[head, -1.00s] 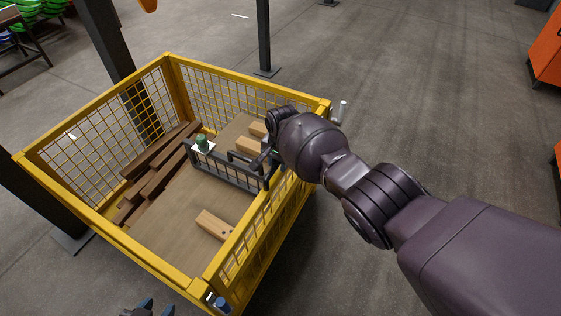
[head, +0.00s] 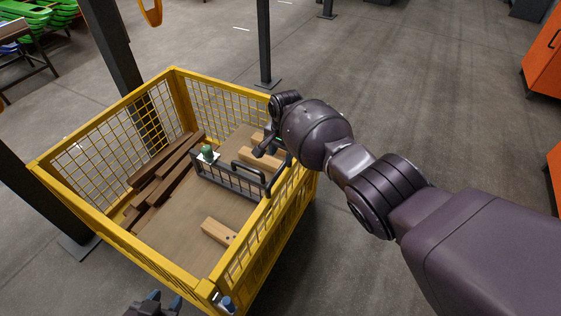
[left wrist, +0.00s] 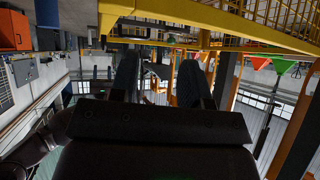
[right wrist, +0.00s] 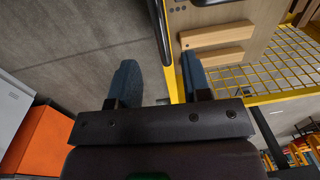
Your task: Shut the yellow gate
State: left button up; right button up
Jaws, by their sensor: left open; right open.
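The yellow gate (head: 252,240) looks to be the mesh panel on the right side of the yellow cage (head: 110,240). It stands upright; its far end is hidden behind my right arm, so I cannot tell whether it meets the corner. My right gripper (head: 268,145) is at this panel's far part, over the cage's inner edge. In the right wrist view its open blue fingers (right wrist: 158,80) lie on either side of a yellow rail (right wrist: 174,45); contact is unclear. My left gripper (head: 163,302) is open and empty near the cage's near side; its fingers (left wrist: 158,80) show apart.
Inside the cage lie brown beams (head: 165,172), pale wooden blocks (head: 219,231) and a dark grey rack (head: 230,177) with a small green item (head: 208,153). Dark posts (head: 107,45) stand behind and left. The floor (head: 400,90) to the right is clear up to orange cabinets (head: 543,60).

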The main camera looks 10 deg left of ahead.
jog(key=shift+r, duration=0.85)
